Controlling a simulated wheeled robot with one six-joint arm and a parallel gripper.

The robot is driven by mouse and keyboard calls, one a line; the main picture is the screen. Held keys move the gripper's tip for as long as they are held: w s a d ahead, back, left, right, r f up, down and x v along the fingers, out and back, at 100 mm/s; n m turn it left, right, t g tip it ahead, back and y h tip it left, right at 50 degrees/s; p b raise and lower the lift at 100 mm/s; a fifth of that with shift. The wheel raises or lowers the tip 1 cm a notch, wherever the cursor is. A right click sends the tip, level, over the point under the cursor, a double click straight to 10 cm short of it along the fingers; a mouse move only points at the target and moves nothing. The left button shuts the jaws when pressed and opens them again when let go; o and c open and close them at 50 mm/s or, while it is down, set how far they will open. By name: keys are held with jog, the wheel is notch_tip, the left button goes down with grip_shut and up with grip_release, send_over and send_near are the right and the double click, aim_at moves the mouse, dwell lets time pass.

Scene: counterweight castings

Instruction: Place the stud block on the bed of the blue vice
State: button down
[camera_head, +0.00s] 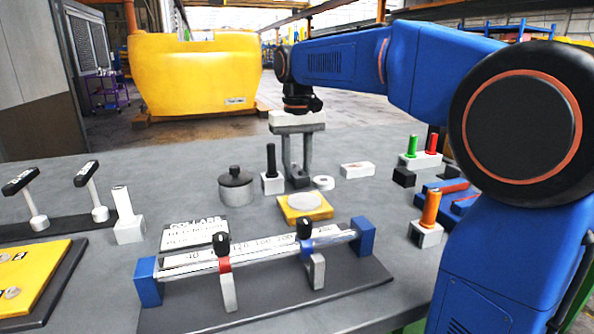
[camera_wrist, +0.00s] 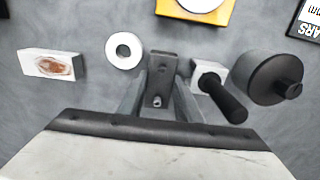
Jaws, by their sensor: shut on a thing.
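My gripper (camera_head: 297,180) points down over the middle of the table. In the wrist view its two grey fingers (camera_wrist: 160,95) are closed on a small dark grey block, which I take to be the stud block (camera_wrist: 162,65). A small light round spot shows on the block. In the head view the block (camera_head: 301,182) is mostly hidden by the fingers, and I cannot tell whether it touches the table. The blue vice (camera_head: 452,201), with a reddish bar on it, is at the right. My arm partly covers it, and its bed is not clearly seen.
A white ring (camera_head: 323,183), a black-handled white block (camera_head: 272,184) and a grey lidded pot (camera_head: 236,190) are close to my gripper. A yellow plate (camera_head: 290,217) is in front. An orange-post block (camera_head: 426,235) and a black cube (camera_head: 404,177) stand near the vice.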

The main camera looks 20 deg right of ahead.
jog(key=shift+f, duration=0.3)
jog(key=shift+f, duration=0.1)
jog(key=c, duration=1.3)
grip_release()
